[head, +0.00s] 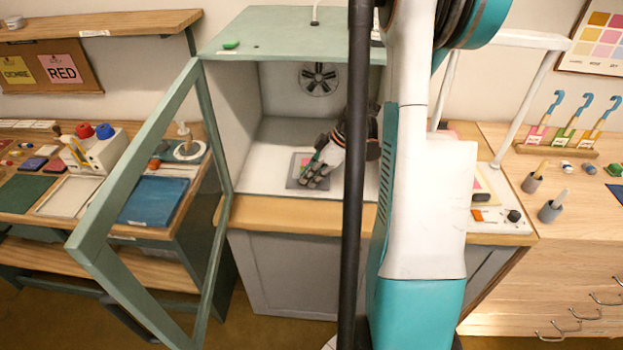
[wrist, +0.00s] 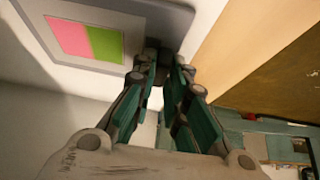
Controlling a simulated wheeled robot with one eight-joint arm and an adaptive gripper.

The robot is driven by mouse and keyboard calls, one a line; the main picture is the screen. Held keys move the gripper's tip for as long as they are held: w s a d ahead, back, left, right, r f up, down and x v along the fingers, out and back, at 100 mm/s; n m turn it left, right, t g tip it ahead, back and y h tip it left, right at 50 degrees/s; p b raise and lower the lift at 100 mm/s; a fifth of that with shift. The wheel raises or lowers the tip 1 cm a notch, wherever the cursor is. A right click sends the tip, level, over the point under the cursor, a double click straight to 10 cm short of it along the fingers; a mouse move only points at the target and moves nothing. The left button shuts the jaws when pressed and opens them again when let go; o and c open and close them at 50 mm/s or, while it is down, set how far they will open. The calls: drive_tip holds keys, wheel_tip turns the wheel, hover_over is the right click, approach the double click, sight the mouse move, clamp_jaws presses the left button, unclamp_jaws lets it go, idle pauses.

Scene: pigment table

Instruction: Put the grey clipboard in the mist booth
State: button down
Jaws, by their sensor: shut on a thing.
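The grey clipboard (head: 292,183), with a pink and green sheet on it, is inside the mist booth (head: 260,150), near the front of its pale floor. It also shows in the wrist view (wrist: 148,25) at the upper left, partly cut off by the picture's edge. My gripper (head: 313,180) reaches into the booth and is shut on the clipboard's edge. In the wrist view, the fingertips (wrist: 162,50) meet at that edge. I cannot tell whether the clipboard rests fully on the floor. The booth's green-framed door (head: 88,255) stands open to the left.
A wooden ledge (head: 290,217) runs along the booth's front. A blue tray (head: 153,201) and a white tray (head: 70,196) lie on the left bench. A rack of blue-handled tools (head: 556,148) stands on the right bench. The booth floor behind the clipboard is clear.

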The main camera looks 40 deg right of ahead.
drive_tip(key=shift+d+f, duration=0.1)
drive_tip(key=shift+f, duration=0.15)
drive_tip(key=c, duration=1.6)
unclamp_jaws()
drive_tip(key=shift+r, duration=0.1)
drive_tip(key=p+v, duration=0.2)
drive_tip(key=v, duration=0.5)
drive_tip(key=shift+r, duration=0.2)
drive_tip(key=shift+d, duration=0.1)
